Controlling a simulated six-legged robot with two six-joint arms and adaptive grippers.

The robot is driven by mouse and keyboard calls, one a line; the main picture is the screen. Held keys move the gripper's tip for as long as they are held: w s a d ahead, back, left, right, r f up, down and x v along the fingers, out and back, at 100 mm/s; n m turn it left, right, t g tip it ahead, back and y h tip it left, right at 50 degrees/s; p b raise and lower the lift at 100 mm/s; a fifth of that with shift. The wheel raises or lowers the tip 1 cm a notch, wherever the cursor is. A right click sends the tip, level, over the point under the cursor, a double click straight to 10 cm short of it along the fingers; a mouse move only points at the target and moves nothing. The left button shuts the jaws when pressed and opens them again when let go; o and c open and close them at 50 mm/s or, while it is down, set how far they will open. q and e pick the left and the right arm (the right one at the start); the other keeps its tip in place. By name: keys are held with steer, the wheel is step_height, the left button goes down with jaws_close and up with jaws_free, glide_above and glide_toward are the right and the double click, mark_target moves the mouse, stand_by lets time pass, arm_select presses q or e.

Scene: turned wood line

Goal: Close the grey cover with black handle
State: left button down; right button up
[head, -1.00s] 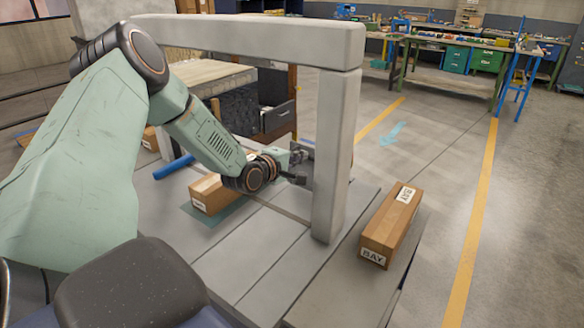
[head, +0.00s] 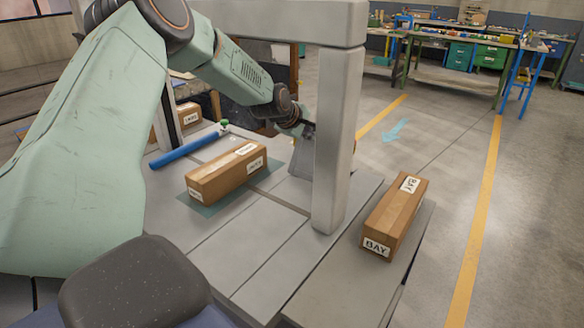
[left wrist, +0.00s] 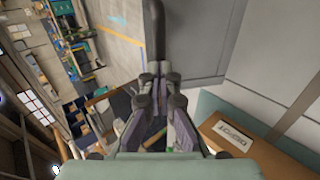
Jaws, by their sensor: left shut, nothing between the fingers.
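The grey cover (head: 302,158) shows as a flat grey panel partly hidden behind the grey post in the head view. In the left wrist view, the panel (left wrist: 200,40) fills the top middle, with a dark bar that looks like its black handle (left wrist: 153,28) at its left edge. My left gripper (head: 307,128) is at the upper part of the cover, beside the post. In the left wrist view its fingers (left wrist: 158,75) are together and empty, close to the handle; I cannot tell whether they touch it. My right gripper is out of view.
A grey frame with an upright post (head: 335,140) stands close to my left arm. A labelled box (head: 228,172) lies on a green mat (head: 198,208), near a blue cylinder (head: 182,150). Another box (head: 393,215) lies on the right side surface. The front deck is clear.

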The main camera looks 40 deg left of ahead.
arm_select(q)
steer(key=w+b, duration=0.1)
steer(key=b, duration=0.1)
steer(key=w+b, duration=0.1)
steer(key=b, duration=0.1)
steer(key=shift+w+d+f, duration=0.15)
steer(key=shift+w, duration=0.2)
steer(key=shift+w+f+b, duration=0.2)
steer(key=shift+w+b, duration=0.45)
steer(key=shift+w, duration=0.25)
steer(key=w+r+x, duration=0.1)
steer(key=x, duration=0.7)
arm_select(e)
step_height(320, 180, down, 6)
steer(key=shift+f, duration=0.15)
arm_select(q)
steer(key=shift+f, duration=0.1)
